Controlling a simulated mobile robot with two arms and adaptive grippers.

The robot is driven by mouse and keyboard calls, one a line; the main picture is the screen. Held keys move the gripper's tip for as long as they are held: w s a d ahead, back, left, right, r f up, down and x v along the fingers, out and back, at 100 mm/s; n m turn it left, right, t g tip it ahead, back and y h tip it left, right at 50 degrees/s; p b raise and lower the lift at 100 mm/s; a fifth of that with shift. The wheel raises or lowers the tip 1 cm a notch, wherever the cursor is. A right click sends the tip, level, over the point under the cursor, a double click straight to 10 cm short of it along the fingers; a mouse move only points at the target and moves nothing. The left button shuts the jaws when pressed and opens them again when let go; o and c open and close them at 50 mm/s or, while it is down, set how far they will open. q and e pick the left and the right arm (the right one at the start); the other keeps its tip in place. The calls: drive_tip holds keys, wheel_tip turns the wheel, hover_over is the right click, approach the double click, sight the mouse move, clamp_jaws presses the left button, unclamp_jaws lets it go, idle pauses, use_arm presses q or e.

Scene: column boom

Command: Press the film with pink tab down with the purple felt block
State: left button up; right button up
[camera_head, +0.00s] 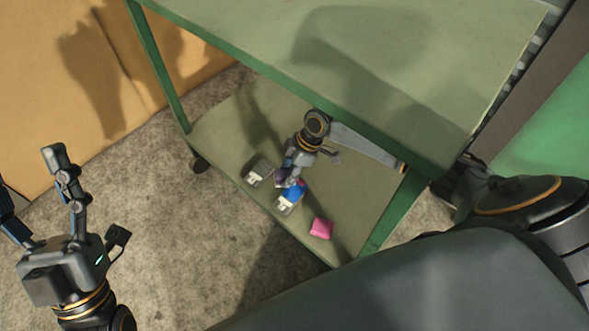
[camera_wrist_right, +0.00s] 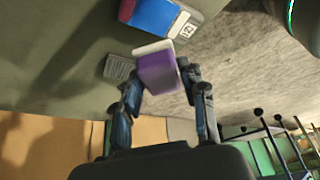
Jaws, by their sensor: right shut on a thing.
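My right gripper (camera_head: 287,172) reaches over the lower shelf of the green cart, shut on the purple felt block (camera_head: 281,178). In the right wrist view the block (camera_wrist_right: 158,72) sits between the fingertips (camera_wrist_right: 163,82), with a pale layer on its far side. A light device with a blue film (camera_head: 293,189) lies right by the block on the shelf. The blue film (camera_wrist_right: 150,14) also shows in the wrist view, with a small red-pink bit at its left edge, perhaps the tab. Whether block and film touch, I cannot tell. My left gripper (camera_head: 26,172) is open and empty, off the cart.
A second grey device (camera_head: 259,173) lies left of the blue one. The cart's upper shelf (camera_head: 330,50) overhangs the lower shelf (camera_head: 225,128). A green leg (camera_head: 392,218) stands at the right.

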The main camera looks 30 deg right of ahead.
drive_tip(key=shift+r, duration=0.3)
drive_tip(key=shift+r+p, duration=0.3)
drive_tip(key=shift+p, duration=0.3)
drive_tip(key=shift+r+p, duration=0.2)
drive_tip(key=shift+p, duration=0.1)
use_arm(q)
drive_tip(key=w+d+f+g+y, duration=0.1)
drive_tip(key=w+f+g+y, duration=0.1)
drive_tip(key=w+f+g, duration=0.3)
drive_tip(key=shift+w+f+g, duration=0.3)
drive_tip(key=shift+w+f, duration=0.15)
drive_tip(key=shift+f, duration=0.75)
use_arm(e)
drive_tip(key=shift+r, duration=0.15)
use_arm(q)
drive_tip(key=shift+d, duration=0.15)
